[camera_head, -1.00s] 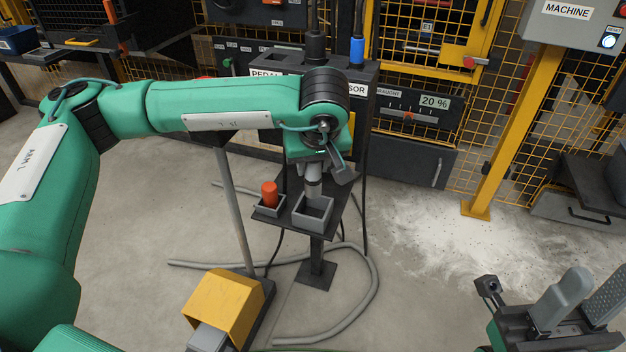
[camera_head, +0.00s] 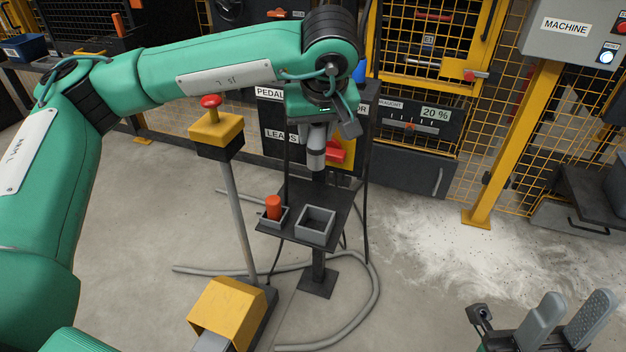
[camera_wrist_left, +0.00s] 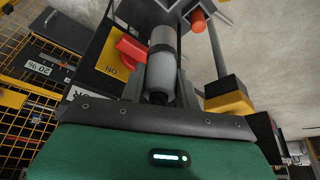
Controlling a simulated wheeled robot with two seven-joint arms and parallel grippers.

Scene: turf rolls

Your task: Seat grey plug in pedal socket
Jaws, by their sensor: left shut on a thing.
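My left gripper (camera_head: 318,132) is shut on the grey plug (camera_head: 316,158), which hangs nearly upright above the small stand. The plug also shows in the left wrist view (camera_wrist_left: 161,72), between the fingers. The dark panel (camera_head: 270,135) with the partly covered labels PEDAL and LEADS stands behind it. My left arm covers much of this panel, and I cannot make out the pedal socket. My right gripper (camera_head: 568,318) is at the lower right, its fingers apart and empty.
An open grey box (camera_head: 316,236) and an orange plug (camera_head: 273,206) in a smaller box sit on the stand below. A red rotary switch (camera_head: 336,151) is close behind the grey plug. A red button on a yellow box (camera_head: 215,128) tops a pole at left. A yellow pedal cover (camera_head: 227,308) is on the floor.

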